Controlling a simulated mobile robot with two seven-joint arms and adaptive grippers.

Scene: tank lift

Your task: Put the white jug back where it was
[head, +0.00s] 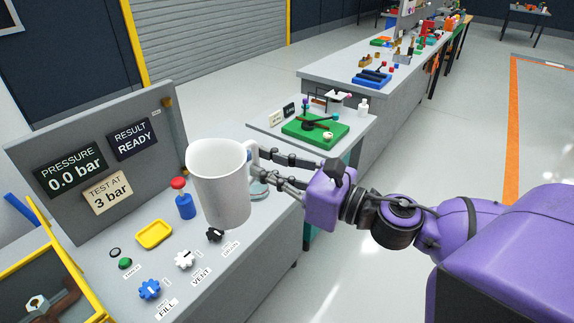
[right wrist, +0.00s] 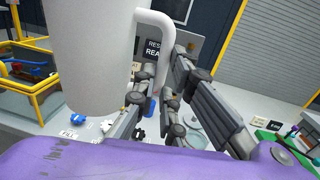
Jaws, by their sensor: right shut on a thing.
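The white jug (head: 219,183) is upright in the head view, in front of the bench's right part. It looks held above the bench top. My right gripper (head: 258,164) comes in from the right and is shut on the jug's handle. In the right wrist view the jug (right wrist: 88,55) fills the upper left, and its handle (right wrist: 166,45) runs down between the fingers of the gripper (right wrist: 160,85). A round glassy disc (head: 259,189) lies on the bench just right of the jug, partly hidden by the gripper. My left gripper is not in view.
A sign panel (head: 100,160) stands behind. A side table (head: 355,125) holds a green board (head: 315,130).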

